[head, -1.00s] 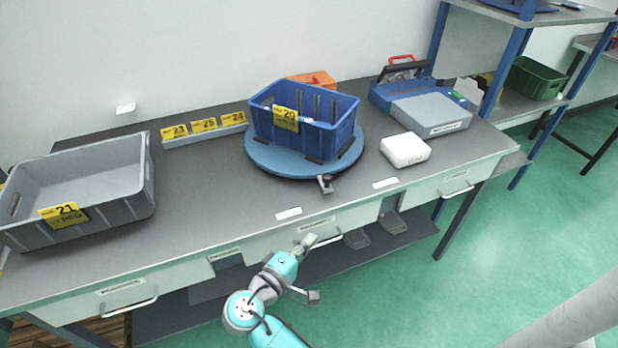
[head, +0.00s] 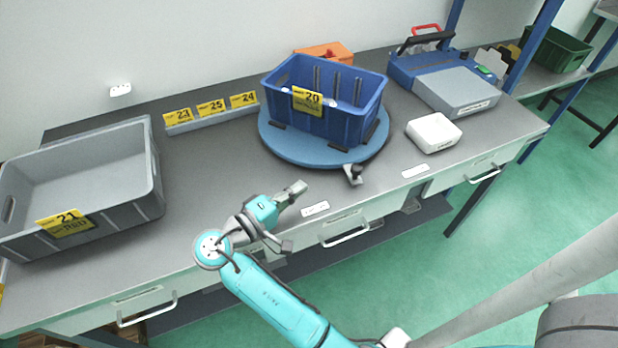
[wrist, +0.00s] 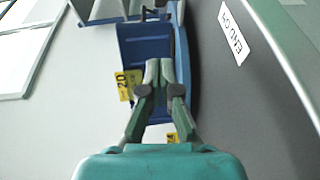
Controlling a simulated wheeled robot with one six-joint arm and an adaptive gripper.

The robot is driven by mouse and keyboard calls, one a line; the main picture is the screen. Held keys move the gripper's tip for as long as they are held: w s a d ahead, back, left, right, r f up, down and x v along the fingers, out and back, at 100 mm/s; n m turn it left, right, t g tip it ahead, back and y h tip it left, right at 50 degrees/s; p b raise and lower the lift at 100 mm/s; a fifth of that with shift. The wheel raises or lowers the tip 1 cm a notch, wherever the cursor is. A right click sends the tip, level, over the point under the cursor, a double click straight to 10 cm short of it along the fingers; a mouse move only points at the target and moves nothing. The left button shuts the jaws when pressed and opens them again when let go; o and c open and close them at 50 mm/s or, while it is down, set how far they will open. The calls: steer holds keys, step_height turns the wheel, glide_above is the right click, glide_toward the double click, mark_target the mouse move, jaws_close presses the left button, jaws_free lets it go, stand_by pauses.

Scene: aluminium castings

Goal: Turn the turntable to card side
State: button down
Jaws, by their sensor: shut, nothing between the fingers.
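The turntable (head: 300,150) is a round blue disc on the grey bench. A blue crate (head: 335,122) stands on it, with a yellow card marked 20 (head: 307,100) on the long side facing front left. A small dark and grey stub (head: 353,173) sticks out at the turntable's front rim. My gripper (head: 298,187) is shut and empty, over the bench's front part, left of the stub and apart from the turntable. In the wrist view my shut fingers (wrist: 160,66) overlap the blue crate (wrist: 143,48); the gap cannot be judged there.
A grey crate (head: 157,165) with card 21 is at left. A strip (head: 215,116) with cards 23, 25 and 24 lies behind left. A white box (head: 433,132) and a blue-grey case (head: 455,92) stand right. An orange box (head: 325,50) is behind. Bench between grey crate and turntable is clear.

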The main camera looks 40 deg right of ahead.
steer(key=d, duration=0.9)
steer(key=shift+w+d+f, duration=0.15)
steer(key=shift+w, duration=0.1)
steer(key=shift+s+d+f, duration=0.1)
steer(key=shift+s+d, duration=0.65)
steer(key=shift+s, duration=0.1)
steer(key=shift+s+d, duration=0.45)
steer(key=shift+d, duration=0.05)
steer(key=shift+s+d, duration=0.1)
steer(key=shift+d, duration=0.05)
